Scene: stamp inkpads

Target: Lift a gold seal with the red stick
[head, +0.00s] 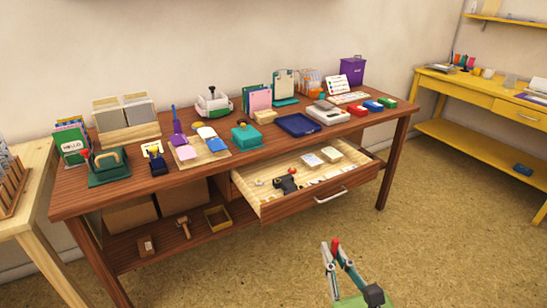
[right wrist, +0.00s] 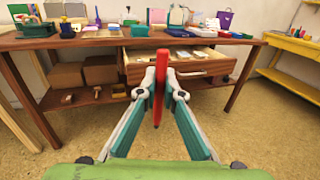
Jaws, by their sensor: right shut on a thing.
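My right gripper (head: 331,253) is in front of the table, low in the head view, well short of the open drawer. It is shut on a red stick (right wrist: 159,84), which stands upright between the fingers in the right wrist view; its red tip (head: 335,242) also shows in the head view. No gold seal can be told for certain. A small yellow-topped piece (head: 154,149) stands with a dark blue base at the table's left; it is too small to identify. Dark items (head: 287,181) lie in the open drawer (head: 335,184). My left gripper is not in view.
The brown table (head: 220,178) holds inkpads, a blue tray (head: 298,125), card racks and a purple bin (head: 352,70). Its drawer juts out towards me. A lower shelf (head: 185,238) holds boxes and a mallet. The floor (head: 440,220) between me and the table is clear.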

